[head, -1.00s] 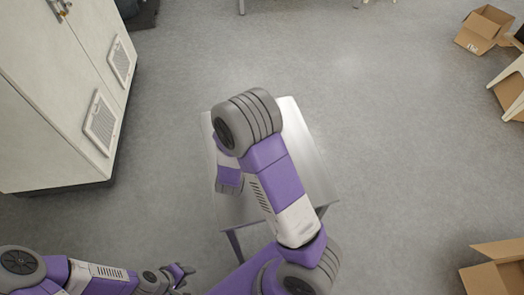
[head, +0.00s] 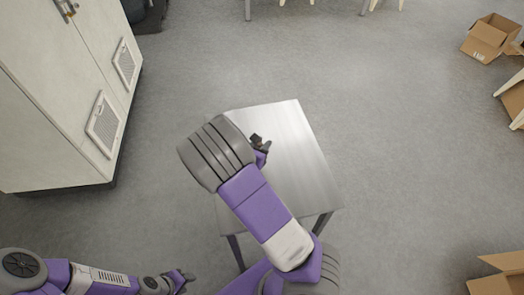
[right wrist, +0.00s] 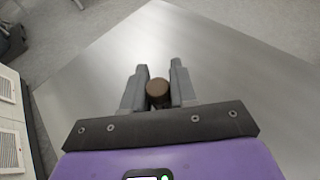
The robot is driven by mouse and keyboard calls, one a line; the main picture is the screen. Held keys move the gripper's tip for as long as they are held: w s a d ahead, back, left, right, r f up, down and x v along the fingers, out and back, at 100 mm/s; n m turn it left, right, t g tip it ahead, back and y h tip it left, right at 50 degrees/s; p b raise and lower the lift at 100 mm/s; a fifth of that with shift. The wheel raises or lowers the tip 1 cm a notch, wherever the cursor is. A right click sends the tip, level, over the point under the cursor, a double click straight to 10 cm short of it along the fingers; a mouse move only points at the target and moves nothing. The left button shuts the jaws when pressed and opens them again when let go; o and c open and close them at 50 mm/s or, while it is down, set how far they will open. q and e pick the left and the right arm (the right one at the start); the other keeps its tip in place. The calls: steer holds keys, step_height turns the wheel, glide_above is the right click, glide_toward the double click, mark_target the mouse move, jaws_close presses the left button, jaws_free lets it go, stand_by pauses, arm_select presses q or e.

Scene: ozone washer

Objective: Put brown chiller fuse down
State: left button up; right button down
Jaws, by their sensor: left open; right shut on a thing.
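The brown chiller fuse (right wrist: 157,91) shows in the right wrist view as a small round brown end between the fingers of my right gripper (right wrist: 156,88). The gripper is shut on it, above the bare metal table. How far the fuse is from the tabletop I cannot tell. In the head view my right gripper (head: 260,143) is over the left-middle part of the metal table (head: 300,150), partly hidden by my arm, and the fuse cannot be made out there. My left gripper (head: 187,278) is open and empty at the lower left, off the table.
The visible tabletop is clear. A white cabinet (head: 60,110) stands at the left. Open cardboard boxes (head: 490,37) lie on the floor at the right. Open floor surrounds the table.

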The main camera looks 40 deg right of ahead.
steer(key=shift+f+b, duration=0.4)
steer(key=shift+f, duration=1.05)
steer(key=shift+f, duration=0.1)
steer(key=c, duration=0.9)
jaws_free()
steer(key=shift+r, duration=0.2)
steer(key=p+v, duration=0.2)
steer(key=v, duration=1)
steer(key=shift+p, duration=0.35)
steer(key=shift+f, duration=0.1)
